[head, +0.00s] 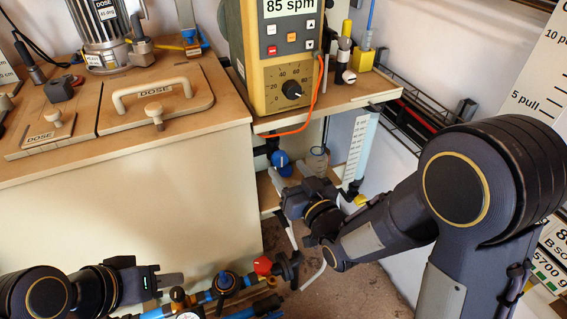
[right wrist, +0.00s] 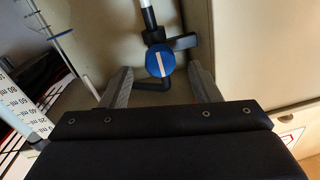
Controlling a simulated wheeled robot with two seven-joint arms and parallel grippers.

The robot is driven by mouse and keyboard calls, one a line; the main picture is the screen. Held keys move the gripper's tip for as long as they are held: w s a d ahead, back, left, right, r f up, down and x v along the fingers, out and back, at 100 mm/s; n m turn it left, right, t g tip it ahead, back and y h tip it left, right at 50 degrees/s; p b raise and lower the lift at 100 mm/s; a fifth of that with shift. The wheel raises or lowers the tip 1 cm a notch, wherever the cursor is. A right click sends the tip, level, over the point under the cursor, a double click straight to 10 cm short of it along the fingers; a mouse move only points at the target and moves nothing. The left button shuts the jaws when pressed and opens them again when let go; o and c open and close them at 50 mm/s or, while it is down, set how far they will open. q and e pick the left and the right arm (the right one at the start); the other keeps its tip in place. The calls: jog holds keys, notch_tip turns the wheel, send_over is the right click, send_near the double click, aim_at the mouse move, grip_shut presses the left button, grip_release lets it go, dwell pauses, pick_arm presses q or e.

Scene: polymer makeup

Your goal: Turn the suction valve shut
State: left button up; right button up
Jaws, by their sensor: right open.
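A blue round valve knob (head: 281,158) sits on a dark valve body below the pump shelf in the head view. In the right wrist view the blue knob (right wrist: 160,61) has a white stripe running nearly upright, roughly in line with the white pipe above it. No label on it can be read. My right gripper (right wrist: 160,84) is open, with one finger on each side below the knob and a gap to both; whether the fingertips reach its depth cannot be told. My left gripper (head: 172,281) is at the lower left, away from this knob; its jaw opening is unclear.
A pump (head: 274,50) stands on the shelf above, with an orange cable hanging down. A glass flask (head: 317,160) and a graduated tube (head: 358,147) are right of the knob. A dosing tank (head: 120,150) fills the left.

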aim_at(283, 162)
jog(key=shift+x, duration=1.8)
jog(key=shift+c, duration=0.2)
jog(key=c, duration=0.9)
